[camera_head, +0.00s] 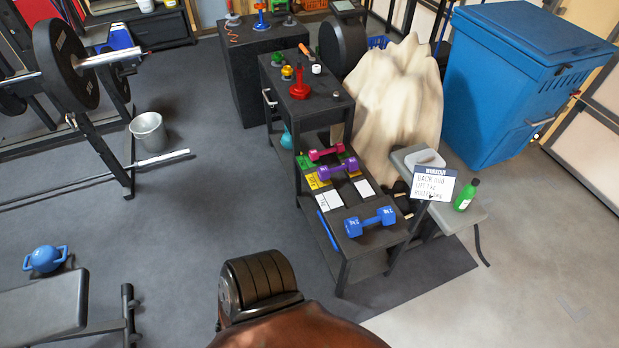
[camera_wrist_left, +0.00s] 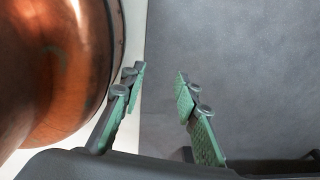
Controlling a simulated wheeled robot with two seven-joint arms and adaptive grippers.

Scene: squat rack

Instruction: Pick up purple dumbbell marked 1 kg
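A purple dumbbell (camera_head: 337,169) lies on the upper surface of a dark shelf unit (camera_head: 343,264), right of centre in the head view. Its marking is too small to read. It sits between a pink dumbbell (camera_head: 326,153) behind it and a blue dumbbell (camera_head: 370,222) in front. My left gripper (camera_wrist_left: 159,76) shows in the left wrist view with its two green-padded fingers apart. Nothing is between them, and only grey floor shows beyond. Neither gripper is in the head view, and my right gripper is in no view.
A black cabinet (camera_head: 325,105) with a red item on top adjoins the shelf. Open floor (camera_head: 225,205) lies left of the shelf. A barbell rack (camera_head: 104,150) stands farther left.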

